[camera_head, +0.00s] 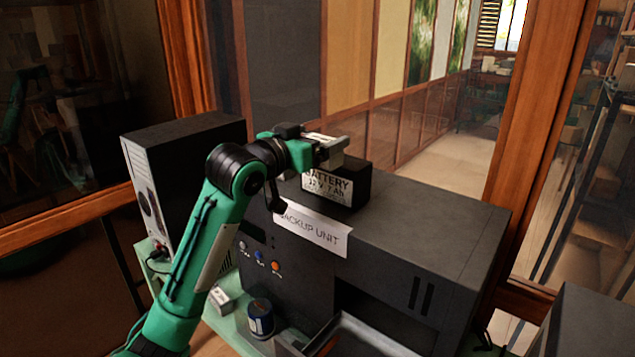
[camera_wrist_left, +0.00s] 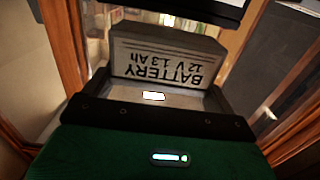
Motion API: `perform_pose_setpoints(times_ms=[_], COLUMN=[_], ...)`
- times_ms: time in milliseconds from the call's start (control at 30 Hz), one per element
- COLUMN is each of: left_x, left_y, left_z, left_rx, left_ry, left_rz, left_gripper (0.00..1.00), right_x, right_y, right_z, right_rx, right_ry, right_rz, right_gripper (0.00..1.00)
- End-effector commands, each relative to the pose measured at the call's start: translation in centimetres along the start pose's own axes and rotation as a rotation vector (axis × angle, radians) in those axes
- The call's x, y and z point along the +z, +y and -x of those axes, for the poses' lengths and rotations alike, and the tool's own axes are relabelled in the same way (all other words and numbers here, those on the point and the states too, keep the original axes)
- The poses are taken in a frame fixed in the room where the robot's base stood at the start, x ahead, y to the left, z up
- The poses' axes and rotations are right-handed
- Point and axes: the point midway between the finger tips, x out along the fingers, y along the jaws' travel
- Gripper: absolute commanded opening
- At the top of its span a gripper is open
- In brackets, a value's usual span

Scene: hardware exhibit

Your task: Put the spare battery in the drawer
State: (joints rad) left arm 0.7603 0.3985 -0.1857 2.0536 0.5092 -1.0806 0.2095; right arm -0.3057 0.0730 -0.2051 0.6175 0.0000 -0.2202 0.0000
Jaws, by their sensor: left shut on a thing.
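My left gripper (camera_head: 322,148) is shut on a small grey battery (camera_wrist_left: 150,63). In the left wrist view its white label reads "BATTERY 12 V 1.3 Ah", upside down. In the head view the gripper hides most of it. A larger black battery (camera_head: 352,188), labelled "12 V 7 Ah", stands on the dark backup unit (camera_head: 430,215), just beside and below the gripper. An open drawer (camera_head: 372,328) juts out low at the unit's front, cut off by the picture's bottom edge. My right gripper is out of view.
A black case (camera_head: 185,150) stands left of the unit. A small grey block (camera_head: 220,299) and a dark blue jar (camera_head: 261,318) stand on the green surface before the unit. The unit's top is clear right of the black battery. Wood-framed glass surrounds the area.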

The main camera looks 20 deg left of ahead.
Motion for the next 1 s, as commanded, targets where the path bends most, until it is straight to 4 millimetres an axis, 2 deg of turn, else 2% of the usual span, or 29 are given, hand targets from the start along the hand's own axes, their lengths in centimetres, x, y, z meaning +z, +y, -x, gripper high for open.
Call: perform_pose_setpoints(times_ms=[100,300,567,833,1000], left_x=[2.2,5.2,6.6,9.7,10.1], left_y=[0.0,0.0,0.0,0.0,0.0], left_z=[0.1,0.1,0.1,0.1,0.1], left_rx=[0.0,0.0,0.0,0.0,0.0], left_ry=[-0.001,0.001,0.004,0.0,0.005], left_rz=[0.002,0.001,-0.001,0.002,-0.001], left_gripper=[0.46,0.46,0.46,0.46,0.46], right_x=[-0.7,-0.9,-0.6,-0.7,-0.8], right_y=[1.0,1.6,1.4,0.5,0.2], right_z=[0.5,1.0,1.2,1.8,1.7], right_rx=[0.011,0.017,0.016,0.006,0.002], right_ry=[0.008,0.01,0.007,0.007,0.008], right_rz=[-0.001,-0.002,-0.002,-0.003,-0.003], right_gripper=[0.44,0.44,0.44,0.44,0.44])
